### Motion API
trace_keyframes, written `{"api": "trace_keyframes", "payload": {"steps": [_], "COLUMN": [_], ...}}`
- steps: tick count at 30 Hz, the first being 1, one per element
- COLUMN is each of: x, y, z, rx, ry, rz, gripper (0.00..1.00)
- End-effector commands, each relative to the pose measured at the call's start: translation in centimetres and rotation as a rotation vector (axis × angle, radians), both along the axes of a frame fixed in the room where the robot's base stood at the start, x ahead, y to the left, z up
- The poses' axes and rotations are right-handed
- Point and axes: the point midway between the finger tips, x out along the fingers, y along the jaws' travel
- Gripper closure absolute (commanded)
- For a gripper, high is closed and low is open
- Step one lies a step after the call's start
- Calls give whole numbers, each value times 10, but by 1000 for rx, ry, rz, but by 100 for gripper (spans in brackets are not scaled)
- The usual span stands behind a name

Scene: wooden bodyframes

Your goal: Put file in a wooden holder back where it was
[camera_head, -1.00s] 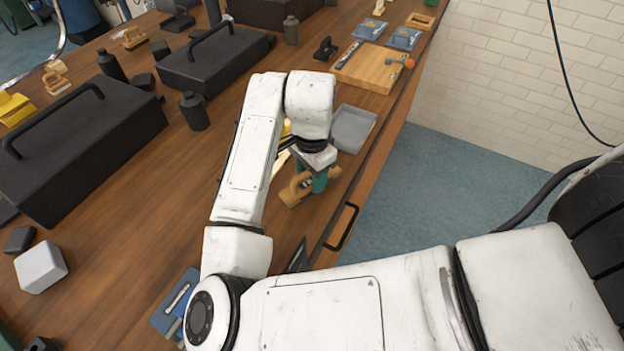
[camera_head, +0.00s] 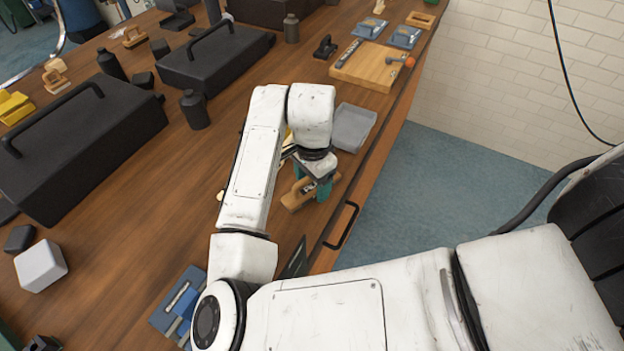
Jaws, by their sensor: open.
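A light wooden piece with a raised grip, which looks like the file's wooden holder (camera_head: 295,199), is on the brown workbench near its front edge. My arm and gripper cover part of it, and I cannot make out the file itself. My gripper (camera_head: 316,190), with teal fingers, points down at the right end of the holder. The gripper is open, with its fingers at or beside the wood. I cannot tell whether they touch it.
A grey tray (camera_head: 353,128) lies just behind my gripper. A wooden board (camera_head: 370,68) lies farther back. A blue tray with tools (camera_head: 172,321) is at the front left. Black toolboxes (camera_head: 78,150) stand on the left. Bare bench lies left of my arm.

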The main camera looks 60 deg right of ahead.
Motion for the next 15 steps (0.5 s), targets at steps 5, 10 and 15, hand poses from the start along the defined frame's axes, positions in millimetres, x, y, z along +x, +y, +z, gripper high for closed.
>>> {"api": "trace_keyframes", "payload": {"steps": [5,10,15], "x": [0,0,0], "y": [0,-1,-1], "z": [7,32,69], "rx": [-1,-2,-1], "ry": [-2,-5,-5], "rz": [-1,-3,-4], "gripper": [31,31,31]}}
